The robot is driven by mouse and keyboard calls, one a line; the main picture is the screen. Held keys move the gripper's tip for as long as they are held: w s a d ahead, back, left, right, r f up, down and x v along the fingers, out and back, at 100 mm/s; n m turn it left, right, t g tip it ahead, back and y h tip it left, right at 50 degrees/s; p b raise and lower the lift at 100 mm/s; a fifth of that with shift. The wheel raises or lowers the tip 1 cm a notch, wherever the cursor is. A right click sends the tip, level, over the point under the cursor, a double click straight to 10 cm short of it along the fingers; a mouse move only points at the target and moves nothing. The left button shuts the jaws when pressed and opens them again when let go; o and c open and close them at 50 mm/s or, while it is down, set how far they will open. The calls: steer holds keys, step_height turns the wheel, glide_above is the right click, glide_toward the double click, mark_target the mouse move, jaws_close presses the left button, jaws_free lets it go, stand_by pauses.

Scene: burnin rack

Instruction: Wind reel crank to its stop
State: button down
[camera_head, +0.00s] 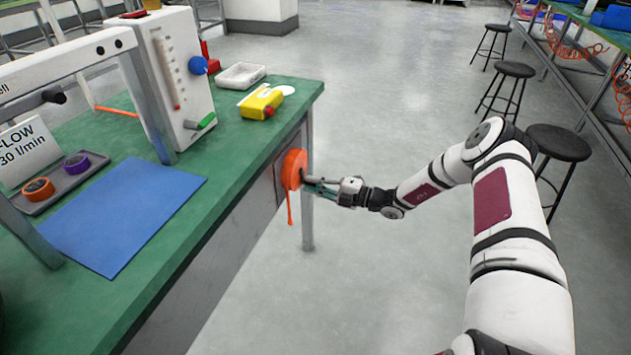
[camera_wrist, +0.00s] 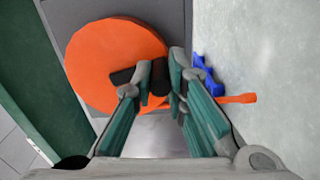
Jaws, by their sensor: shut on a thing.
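An orange reel (camera_head: 293,168) is mounted on the side panel of the green bench, below its top edge. In the wrist view the reel (camera_wrist: 105,55) is a large orange disc with a dark crank handle (camera_wrist: 122,76) on its face. My gripper (camera_head: 308,184) is at the face of the reel. In the wrist view my gripper (camera_wrist: 160,80) has its fingertips shut on the dark crank handle, which is partly hidden between them. An orange strip with a wider end (camera_wrist: 240,98) extends from the reel and hangs below it in the head view.
The green bench (camera_head: 250,170) bears a blue mat (camera_head: 125,215), a flow device (camera_head: 180,80), a yellow container (camera_head: 260,102) and a white tray (camera_head: 240,75). Black stools (camera_head: 558,143) stand to the right. The floor (camera_head: 390,110) between is clear.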

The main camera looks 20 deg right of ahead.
steer(key=shift+s+f+m, duration=0.25)
steer(key=shift+f+m, duration=0.05)
steer(key=shift+m, duration=0.2)
steer(key=c, duration=1.6)
jaws_free()
steer(key=shift+r, duration=0.1)
steer(key=v, duration=1.2)
